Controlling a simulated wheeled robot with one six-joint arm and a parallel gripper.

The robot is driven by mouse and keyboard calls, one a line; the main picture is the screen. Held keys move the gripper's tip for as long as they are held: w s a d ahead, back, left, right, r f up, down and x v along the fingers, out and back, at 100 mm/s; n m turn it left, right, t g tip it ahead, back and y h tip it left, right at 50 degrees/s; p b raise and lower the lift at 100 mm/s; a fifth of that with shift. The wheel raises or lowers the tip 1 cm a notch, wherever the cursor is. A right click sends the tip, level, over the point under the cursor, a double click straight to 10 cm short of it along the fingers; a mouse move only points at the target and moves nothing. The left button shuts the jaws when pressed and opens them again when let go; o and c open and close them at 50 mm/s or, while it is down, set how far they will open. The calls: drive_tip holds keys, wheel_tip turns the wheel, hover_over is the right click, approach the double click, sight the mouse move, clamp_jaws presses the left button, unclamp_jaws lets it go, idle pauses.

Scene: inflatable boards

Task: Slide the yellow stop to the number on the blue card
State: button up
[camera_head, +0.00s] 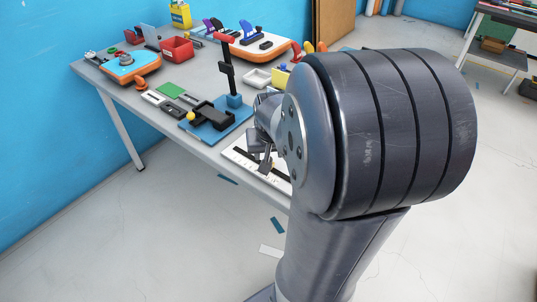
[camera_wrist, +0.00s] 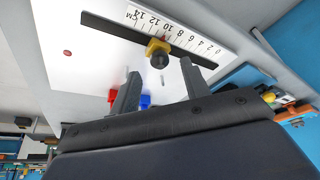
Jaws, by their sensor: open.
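The yellow stop (camera_wrist: 158,48), with a dark round knob, sits on a black rail (camera_wrist: 105,27) beside a white centimetre scale (camera_wrist: 185,34) in the wrist view. It stands near the middle of the scale; I cannot read its exact number. My gripper (camera_wrist: 160,86) is open, its two dark fingers apart and empty, with the stop beyond and between their tips. In the head view my gripper (camera_head: 262,160) is over the white board (camera_head: 243,153), largely hidden by my arm. I cannot pick out a blue card with a readable number in either view.
Left of the board, a blue base (camera_head: 216,137) carries a black upright post with a red top (camera_head: 224,39). A green plate (camera_head: 170,90), a red bin (camera_head: 177,49) and an orange-blue device (camera_head: 130,66) stand farther back. Red and blue pieces (camera_wrist: 146,100) show behind the fingers.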

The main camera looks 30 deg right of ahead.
drive_tip(key=v, duration=0.7)
drive_tip(key=shift+r, duration=0.4)
drive_tip(key=shift+f, duration=0.1)
drive_tip(key=x, duration=1)
drive_tip(key=shift+f, duration=0.35)
drive_tip(key=shift+w, duration=0.3)
drive_tip(key=shift+w+a, duration=0.25)
drive_tip(key=shift+w, duration=0.25)
drive_tip(key=shift+w+a, duration=0.2)
drive_tip(key=shift+w, duration=0.25)
drive_tip(key=shift+s, duration=0.1)
